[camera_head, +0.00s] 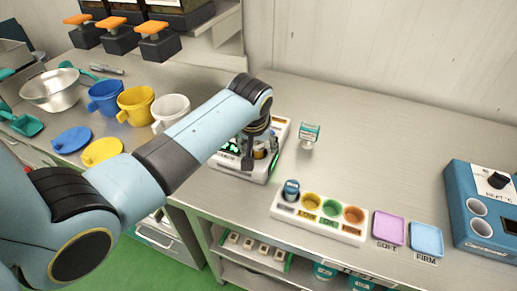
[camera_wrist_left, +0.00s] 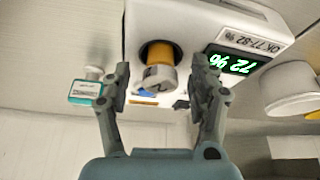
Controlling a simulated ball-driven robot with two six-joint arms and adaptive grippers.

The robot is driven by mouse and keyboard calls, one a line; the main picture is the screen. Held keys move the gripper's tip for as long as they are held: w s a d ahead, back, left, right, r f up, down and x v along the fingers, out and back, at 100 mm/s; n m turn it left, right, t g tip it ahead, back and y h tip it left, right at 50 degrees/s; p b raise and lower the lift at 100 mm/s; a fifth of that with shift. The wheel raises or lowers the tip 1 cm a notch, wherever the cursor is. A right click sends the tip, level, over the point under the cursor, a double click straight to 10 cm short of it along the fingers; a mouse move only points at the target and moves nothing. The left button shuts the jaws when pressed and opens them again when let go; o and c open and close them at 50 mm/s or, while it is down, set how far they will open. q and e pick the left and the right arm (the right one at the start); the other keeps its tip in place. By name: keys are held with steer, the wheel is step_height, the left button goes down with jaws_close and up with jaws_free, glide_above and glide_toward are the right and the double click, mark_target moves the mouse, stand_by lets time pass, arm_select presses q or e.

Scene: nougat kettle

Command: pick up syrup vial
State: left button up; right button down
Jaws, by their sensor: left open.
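The syrup vial (camera_wrist_left: 158,52) is amber with a whitish label or cap end. It sits in the round dark well of a white meter (camera_wrist_left: 190,18) whose green display reads 72 %. My left gripper (camera_wrist_left: 163,88) is open, its fingers on either side of the vial's near end with gaps on both sides. In the head view my left gripper (camera_head: 258,154) is over the meter (camera_head: 284,128) and hides much of it. The vial is mostly hidden there. My right gripper is not in view.
A teal-and-white stamp-like item (camera_head: 309,133) stands right of the meter. A white rack (camera_head: 318,226) with several coloured cups, a purple tray (camera_head: 389,229), a blue tray (camera_head: 427,240) and a blue heater (camera_head: 484,205) are at right. Jugs and a steel bowl (camera_head: 52,89) are at left.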

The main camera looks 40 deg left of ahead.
arm_select(q)
steer(key=shift+c, duration=0.4)
jaws_close()
